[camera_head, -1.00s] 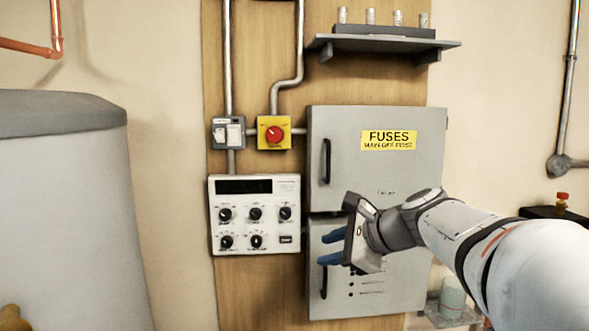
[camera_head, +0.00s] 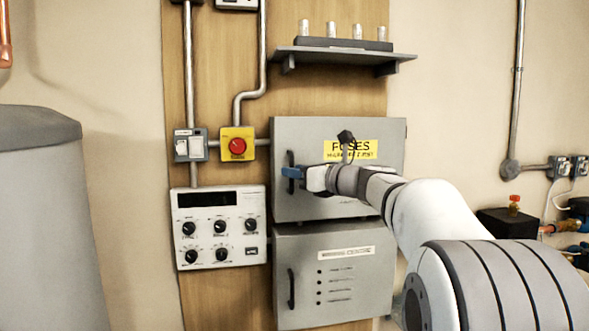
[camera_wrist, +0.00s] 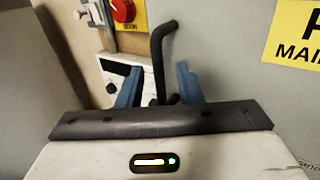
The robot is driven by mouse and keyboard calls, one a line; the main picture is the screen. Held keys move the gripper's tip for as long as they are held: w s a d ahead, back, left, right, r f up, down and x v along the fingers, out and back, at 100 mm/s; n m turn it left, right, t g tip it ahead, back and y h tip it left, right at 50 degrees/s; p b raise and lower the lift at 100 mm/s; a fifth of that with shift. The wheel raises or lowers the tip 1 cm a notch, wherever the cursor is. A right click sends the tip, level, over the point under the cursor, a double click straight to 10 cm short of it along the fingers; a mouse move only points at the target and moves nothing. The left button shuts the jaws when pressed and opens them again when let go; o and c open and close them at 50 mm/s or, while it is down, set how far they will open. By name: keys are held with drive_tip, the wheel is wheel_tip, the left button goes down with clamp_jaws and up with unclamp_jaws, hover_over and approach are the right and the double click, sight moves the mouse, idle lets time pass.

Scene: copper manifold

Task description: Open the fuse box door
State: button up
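The fuse box (camera_head: 300,135) is a grey cabinet with a yellow "FUSES" label, upper of two on the wooden board. Its door looks shut. A black vertical bar handle (camera_head: 291,160) is on the door's left side; it also shows in the wrist view (camera_wrist: 160,55). My gripper (camera_head: 291,173) is at the handle's height, in front of it. In the wrist view my blue fingers (camera_wrist: 156,85) are spread, with the handle's lower part between them. I cannot tell whether either finger touches it.
A yellow switch box with a red knob (camera_head: 238,146) is left of the fuse box. A white control panel (camera_head: 219,228) is below it. A second grey cabinet (camera_head: 335,290) is underneath. A shelf (camera_head: 345,54) is above. A grey tank (camera_head: 45,220) stands at left.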

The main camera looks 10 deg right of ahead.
drive_tip(key=shift+w+a, duration=0.2)
drive_tip(key=shift+w, duration=0.05)
clamp_jaws()
idle(0.5)
